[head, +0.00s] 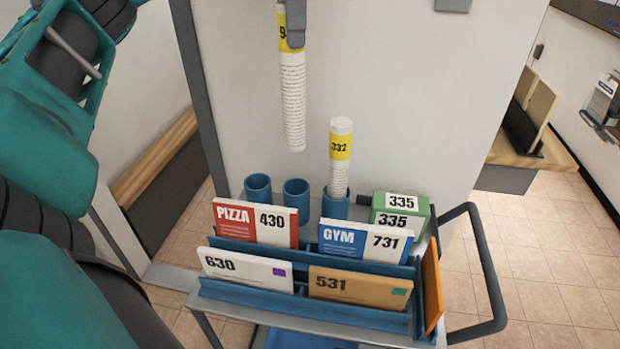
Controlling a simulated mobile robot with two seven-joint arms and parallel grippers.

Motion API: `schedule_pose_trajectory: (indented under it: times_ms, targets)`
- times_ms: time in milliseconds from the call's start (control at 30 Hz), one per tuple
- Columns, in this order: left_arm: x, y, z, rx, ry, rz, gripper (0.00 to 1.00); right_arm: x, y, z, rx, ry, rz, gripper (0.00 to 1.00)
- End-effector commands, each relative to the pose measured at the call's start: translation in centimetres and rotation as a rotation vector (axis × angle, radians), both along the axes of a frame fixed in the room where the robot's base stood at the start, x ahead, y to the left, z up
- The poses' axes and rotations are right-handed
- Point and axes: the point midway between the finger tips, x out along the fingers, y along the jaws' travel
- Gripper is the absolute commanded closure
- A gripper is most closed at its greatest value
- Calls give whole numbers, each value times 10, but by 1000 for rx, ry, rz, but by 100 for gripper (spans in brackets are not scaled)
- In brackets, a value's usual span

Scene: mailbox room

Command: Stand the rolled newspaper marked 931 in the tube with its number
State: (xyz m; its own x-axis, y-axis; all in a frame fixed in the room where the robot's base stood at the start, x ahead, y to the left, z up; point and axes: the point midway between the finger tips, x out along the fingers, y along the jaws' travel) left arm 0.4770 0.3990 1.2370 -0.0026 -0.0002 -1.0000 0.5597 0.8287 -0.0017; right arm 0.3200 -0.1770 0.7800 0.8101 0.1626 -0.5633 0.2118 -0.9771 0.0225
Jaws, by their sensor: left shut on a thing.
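A rolled newspaper (292,100) with a yellow band hangs upright at the top middle. Only a 9 shows on its band; the rest is covered. My left gripper (296,35) is shut on it at the band, and its lower end is in the air above the tubes. Two empty blue tubes, the left one (258,188) and the middle one (296,194), stand at the back of the cart. The right tube (335,205) holds another rolled newspaper (340,150) marked 332. Any numbers on the tubes are hidden. My right gripper is not in view.
In front of the tubes, a blue rack (300,308) holds envelopes marked 430, 731, 630 and 531. A green box (403,208) marked 335 stands right of the tubes. The cart's dark handle (488,265) is at right; a pale wall (400,90) rises behind.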

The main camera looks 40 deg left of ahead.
Motion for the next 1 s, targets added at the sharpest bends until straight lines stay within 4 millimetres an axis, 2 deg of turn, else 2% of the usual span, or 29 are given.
schedule_pose_trajectory:
  times_ms: [333,467,633,867,967,1000]
  targets:
    - [0,0,-1,0,0,-2,100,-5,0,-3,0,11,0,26]
    - [0,-1,-11,0,4,-4,100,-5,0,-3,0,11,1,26]
    - [-1,0,-36,-1,4,-3,100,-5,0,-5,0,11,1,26]
    - [-1,0,-103,-1,4,-2,100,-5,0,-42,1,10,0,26]
    - [-1,0,-125,1,4,-1,100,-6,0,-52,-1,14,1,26]
    - [-1,0,-129,2,2,-1,100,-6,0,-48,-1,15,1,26]
